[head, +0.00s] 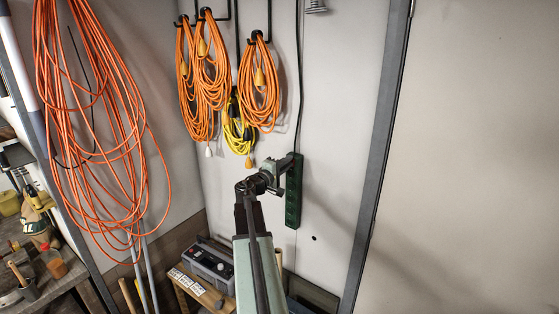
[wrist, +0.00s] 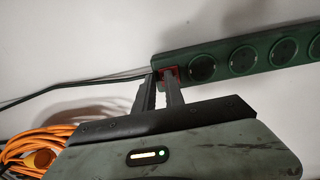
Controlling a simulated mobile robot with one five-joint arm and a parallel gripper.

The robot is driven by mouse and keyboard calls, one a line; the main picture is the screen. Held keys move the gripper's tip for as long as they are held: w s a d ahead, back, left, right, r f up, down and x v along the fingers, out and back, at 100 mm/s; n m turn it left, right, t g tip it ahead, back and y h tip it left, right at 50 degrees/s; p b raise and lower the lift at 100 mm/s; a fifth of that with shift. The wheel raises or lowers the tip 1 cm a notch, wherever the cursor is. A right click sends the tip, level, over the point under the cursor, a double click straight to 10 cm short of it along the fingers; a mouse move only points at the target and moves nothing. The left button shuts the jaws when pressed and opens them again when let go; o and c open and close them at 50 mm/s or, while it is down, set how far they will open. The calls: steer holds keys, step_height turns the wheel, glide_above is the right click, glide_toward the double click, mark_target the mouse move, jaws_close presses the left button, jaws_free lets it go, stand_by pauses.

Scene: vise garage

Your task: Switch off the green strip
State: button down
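The green strip (head: 293,190) is fixed upright on the wall in the head view. In the wrist view, the strip (wrist: 235,58) runs across the top with several round sockets. A red switch (wrist: 171,74) sits at its left end, partly hidden by a fingertip. My gripper (head: 277,172) is at the strip's upper part in the head view. In the wrist view my gripper's fingertips (wrist: 160,76) are at the switch end, with one finger overlapping the red switch. I cannot tell whether it touches. The fingers hold nothing visible, and their opening is unclear.
Orange cord coils (head: 259,90) and a yellow coil (head: 238,130) hang left of the strip. A large orange cable (head: 95,130) hangs farther left. A grey battery box (head: 207,264) stands below. The wall right of the strip is bare up to a grey post (head: 376,160).

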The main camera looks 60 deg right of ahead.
steer(key=shift+d+r, duration=0.25)
steer(key=shift+r, duration=0.05)
stand_by(1.3)
steer(key=shift+a, duration=0.1)
steer(key=w+a, duration=0.1)
steer(key=a, duration=1.3)
steer(key=shift+a, duration=0.15)
steer(key=shift+f, duration=0.1)
